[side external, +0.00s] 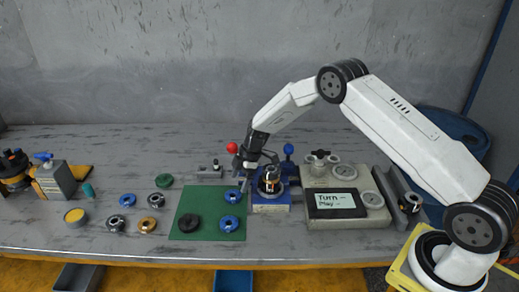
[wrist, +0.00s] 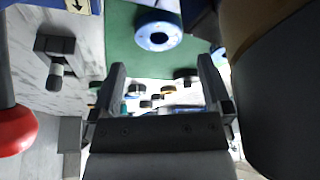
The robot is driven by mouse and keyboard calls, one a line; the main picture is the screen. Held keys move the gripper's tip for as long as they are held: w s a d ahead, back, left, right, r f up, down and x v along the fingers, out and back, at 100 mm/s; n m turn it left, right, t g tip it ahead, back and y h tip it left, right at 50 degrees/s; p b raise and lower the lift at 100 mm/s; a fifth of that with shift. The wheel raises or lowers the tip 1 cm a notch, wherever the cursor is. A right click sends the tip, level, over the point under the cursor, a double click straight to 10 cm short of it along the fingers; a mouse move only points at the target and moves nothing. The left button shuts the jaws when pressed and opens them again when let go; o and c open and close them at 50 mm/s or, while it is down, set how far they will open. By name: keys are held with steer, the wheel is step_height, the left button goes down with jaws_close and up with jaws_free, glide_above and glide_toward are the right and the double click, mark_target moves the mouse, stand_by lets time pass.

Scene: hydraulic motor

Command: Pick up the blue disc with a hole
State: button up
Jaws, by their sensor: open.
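Two blue discs with holes lie on the green mat (side external: 211,207) in the side view: an upper blue disc (side external: 233,196) and a lower blue disc (side external: 228,223). A third blue disc (side external: 128,200) lies on the bare table to the left. My gripper (side external: 241,181) is just above the upper blue disc, near the mat's right edge. In the wrist view my gripper (wrist: 163,85) is open, with nothing held between its fingers. A blue disc with a pale ring and a dark hole (wrist: 158,37) shows at the top, beyond the fingers.
A blue fixture with a motor part (side external: 270,188) stands close right of my gripper, beside a pale panel (side external: 341,196). A black disc (side external: 189,223) shares the mat. Red (side external: 232,148) and blue balls (side external: 289,149) stand behind. Several other discs lie left.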

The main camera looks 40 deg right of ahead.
mark_target(235, 191)
steer(key=shift+x, duration=2.6)
steer(key=shift+w, duration=0.1)
jaws_close()
